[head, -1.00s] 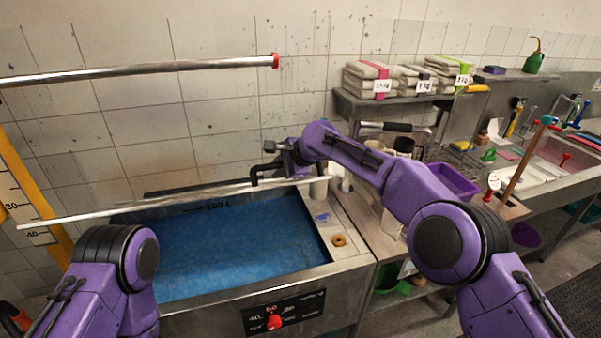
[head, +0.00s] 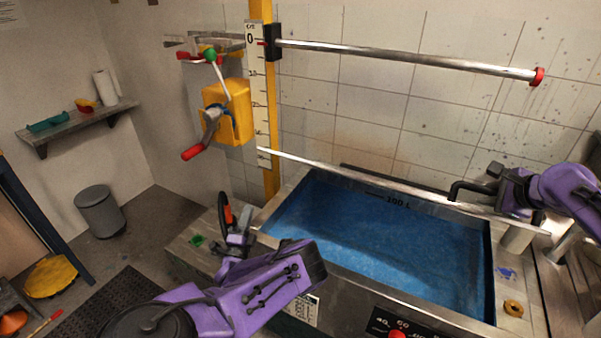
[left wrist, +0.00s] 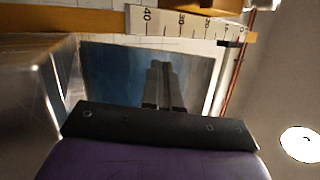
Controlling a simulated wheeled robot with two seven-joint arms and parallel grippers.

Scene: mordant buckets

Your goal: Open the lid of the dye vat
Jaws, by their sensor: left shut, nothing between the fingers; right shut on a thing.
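The dye vat (head: 290,215) is a steel tank with blue liquid (head: 390,225) showing inside. A long thin metal panel (head: 370,180), seen nearly edge-on, lies across the view above the liquid; it looks like the raised lid. A black bracket handle (head: 455,190) sits at its right part. My right gripper (head: 510,190) is shut on this handle. My left gripper (left wrist: 162,65) is shut and empty, with blue behind its fingers in the left wrist view.
A yellow post with a scale (head: 262,100) stands behind the vat's left end, carrying a horizontal bar (head: 400,55) above it. A yellow crank box (head: 228,112) hangs beside the post. A grey bin (head: 100,210) stands on the floor at left.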

